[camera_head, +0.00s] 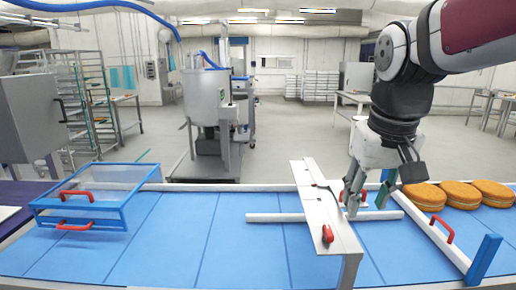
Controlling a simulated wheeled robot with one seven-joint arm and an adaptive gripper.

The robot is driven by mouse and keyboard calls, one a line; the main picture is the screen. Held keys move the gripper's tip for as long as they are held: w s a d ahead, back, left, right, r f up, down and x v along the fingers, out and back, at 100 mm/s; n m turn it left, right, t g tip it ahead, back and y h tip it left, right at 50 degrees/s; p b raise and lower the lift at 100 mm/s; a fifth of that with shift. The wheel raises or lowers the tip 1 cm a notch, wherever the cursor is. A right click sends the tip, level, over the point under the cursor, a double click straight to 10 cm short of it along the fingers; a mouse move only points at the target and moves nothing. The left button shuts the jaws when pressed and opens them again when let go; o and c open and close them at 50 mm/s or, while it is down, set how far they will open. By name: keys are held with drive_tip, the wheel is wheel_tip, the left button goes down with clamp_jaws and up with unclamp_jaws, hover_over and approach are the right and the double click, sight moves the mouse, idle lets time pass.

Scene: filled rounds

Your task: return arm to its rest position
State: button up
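My arm (404,95) reaches in from the top right and hangs down over the right half of the blue table. My gripper (353,207) points down beside the white upright panel (322,215), on its right. Its fingers are small and partly overlap a red handle behind them, so their gap is unclear. I see nothing clearly held between them. I cannot tell whether the fingers touch the panel or the handle.
Several round filled cakes (459,194) stand in a row at the right, behind a white rail with a red handle (443,230) and blue end post (484,259). A blue-framed clear box (95,190) stands at the left. The blue surface (170,235) between is clear.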

drive_tip(key=s+f+t, duration=0.2)
drive_tip(key=s+f, duration=0.1)
drive_tip(key=s, duration=1.1)
drive_tip(key=shift+f+t, duration=0.25)
drive_tip(key=shift+t, duration=0.05)
